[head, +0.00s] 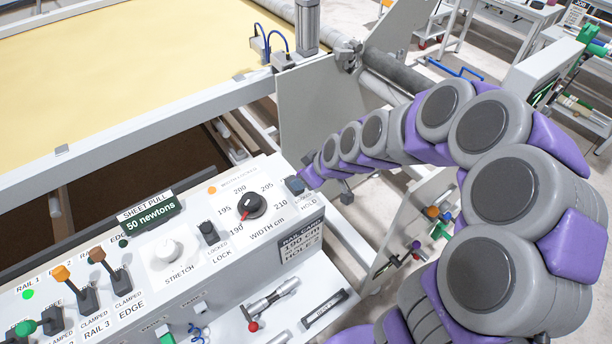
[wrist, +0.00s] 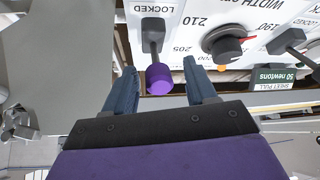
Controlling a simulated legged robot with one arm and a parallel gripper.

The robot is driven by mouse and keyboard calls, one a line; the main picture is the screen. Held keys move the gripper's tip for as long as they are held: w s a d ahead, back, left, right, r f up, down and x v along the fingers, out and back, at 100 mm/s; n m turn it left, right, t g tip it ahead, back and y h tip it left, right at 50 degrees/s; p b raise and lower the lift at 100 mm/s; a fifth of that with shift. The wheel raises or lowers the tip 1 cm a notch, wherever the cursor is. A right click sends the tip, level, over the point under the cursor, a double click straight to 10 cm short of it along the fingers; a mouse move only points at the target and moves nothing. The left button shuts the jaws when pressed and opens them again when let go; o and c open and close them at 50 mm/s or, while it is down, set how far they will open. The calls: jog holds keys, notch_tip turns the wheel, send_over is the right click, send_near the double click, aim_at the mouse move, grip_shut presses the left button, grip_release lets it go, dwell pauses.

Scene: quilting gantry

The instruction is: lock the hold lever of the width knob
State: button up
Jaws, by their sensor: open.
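The hold lever (wrist: 158,78) shows in the wrist view as a dark stem with a purple end. Its stem rises by the word LOCKED on a white plate, and its purple end points down the picture, away from that word. My gripper (wrist: 160,82) is open, with one finger on each side of the purple end; I see no contact. In the head view my gripper (head: 296,185) is at the panel's right end by the HOLD label, and I cannot make out the lever apart from it. The width knob (head: 251,205) is black, its red pointer towards 190; it also shows in the wrist view (wrist: 226,46).
A LOCK lever (head: 208,232) stands left of the width knob. The white stretch knob (head: 170,250) and several clamp levers (head: 88,300) lie further left. A red-tipped handle (head: 270,300) is below the panel. Yellow fabric (head: 130,60) spreads on the frame behind.

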jog(key=p+v, duration=0.3)
jog(key=v, duration=1.4)
jog(key=shift+d, duration=0.3)
jog(key=s+d+m+g+h, duration=0.2)
jog(key=s+m, duration=0.3)
jog(key=s, duration=0.9)
jog(key=s+d+m+g+h, duration=0.2)
jog(key=s+d+m+g, duration=0.1)
jog(key=s, duration=1)
jog(key=shift+s+f+m+g+h, duration=0.4)
jog(key=shift+m+g, duration=0.4)
jog(key=shift+m, duration=0.2)
